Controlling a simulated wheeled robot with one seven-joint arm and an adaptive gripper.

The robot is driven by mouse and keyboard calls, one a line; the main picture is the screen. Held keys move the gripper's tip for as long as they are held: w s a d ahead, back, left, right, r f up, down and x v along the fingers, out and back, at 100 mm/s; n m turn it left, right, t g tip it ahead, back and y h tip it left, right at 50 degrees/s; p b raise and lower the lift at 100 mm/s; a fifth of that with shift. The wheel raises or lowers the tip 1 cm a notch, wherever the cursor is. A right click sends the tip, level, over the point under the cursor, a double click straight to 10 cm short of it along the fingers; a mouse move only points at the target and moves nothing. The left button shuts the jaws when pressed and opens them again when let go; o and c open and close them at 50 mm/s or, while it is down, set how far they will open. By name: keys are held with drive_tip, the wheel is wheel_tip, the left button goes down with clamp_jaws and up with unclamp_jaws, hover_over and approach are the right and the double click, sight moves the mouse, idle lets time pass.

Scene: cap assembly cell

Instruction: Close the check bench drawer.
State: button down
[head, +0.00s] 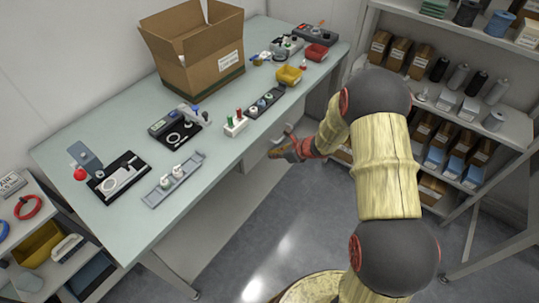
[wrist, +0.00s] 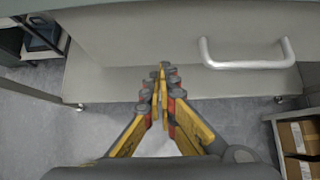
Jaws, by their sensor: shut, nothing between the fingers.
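In the wrist view, a plain grey drawer front (wrist: 150,38) spans the upper middle. Its pale U-shaped handle (wrist: 250,65) is to the right of my fingers. My gripper (wrist: 162,72) is shut and empty, with its fingertips close together in front of the grey front, left of the handle. I cannot tell whether the tips touch it. In the head view, my gripper (head: 277,153) is beside the front edge of the check bench (head: 225,152), near its middle. The bench top and my arm hide most of the drawer there, and how far it stands out is unclear.
The bench top holds a cardboard box (head: 200,65), a yellow bin (head: 289,76), a red bin (head: 316,52) and small fixtures. Stocked shelves (head: 470,110) stand on the right, and a small rack (head: 50,262) at lower left. Open floor (head: 260,240) lies before the bench.

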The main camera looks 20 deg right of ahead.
drive_tip(key=p+v, duration=0.3)
drive_tip(key=v, duration=0.7)
drive_tip(key=shift+s+d, duration=0.25)
drive_tip(key=shift+s, duration=0.05)
drive_tip(key=s+a+r+n+g, duration=0.3)
drive_tip(key=s+n, duration=0.4)
drive_tip(key=s+a+r+n+g, duration=0.2)
drive_tip(key=s+a+r+n, duration=0.1)
drive_tip(key=s+n, duration=0.35)
drive_tip(key=s+r+n+t+h, duration=0.1)
drive_tip(key=s+r+n+h, duration=0.1)
drive_tip(key=s+r+n, duration=0.5)
drive_tip(key=s+r+n+t+h, duration=0.2)
drive_tip(key=s+r+n, duration=0.6)
drive_tip(key=r, duration=0.9)
drive_tip(key=shift+s+a+r+t+h, duration=0.2)
drive_tip(key=shift+s+a+t+h, duration=0.15)
drive_tip(key=shift+s+h, duration=0.6)
